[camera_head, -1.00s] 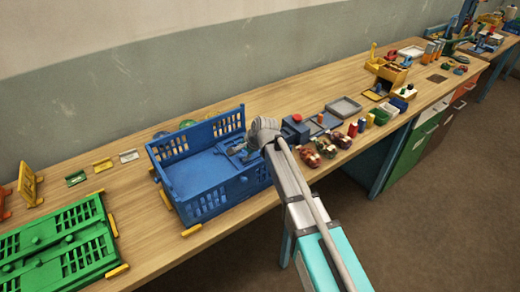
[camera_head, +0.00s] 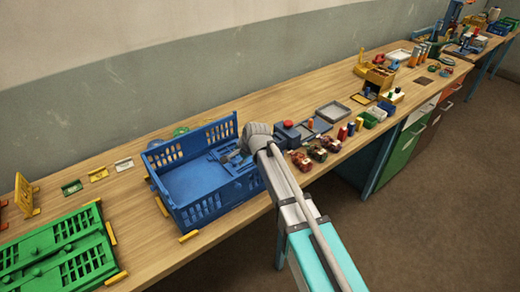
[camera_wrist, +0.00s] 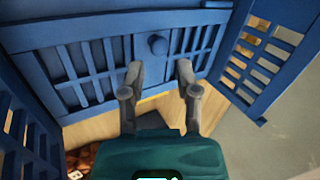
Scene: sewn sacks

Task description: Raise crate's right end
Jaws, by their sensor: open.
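The blue crate (camera_head: 205,212) stands on the workbench with its long walls and left end upright. Its right end (camera_head: 228,168) appears folded down inward, partly hidden by my gripper. In the wrist view this slatted end panel (camera_wrist: 90,75) carries a round blue knob (camera_wrist: 157,44). My gripper (camera_wrist: 158,72) is open, its two fingertips pointing at the panel just short of the knob. Nothing is between the fingers. In the head view my gripper (camera_head: 246,152) is over the crate's right side, its fingertips hard to make out.
Green folded crates (camera_head: 60,245) lie to the left. The crate's upright walls flank my gripper closely. Bare bench shows behind the crate.

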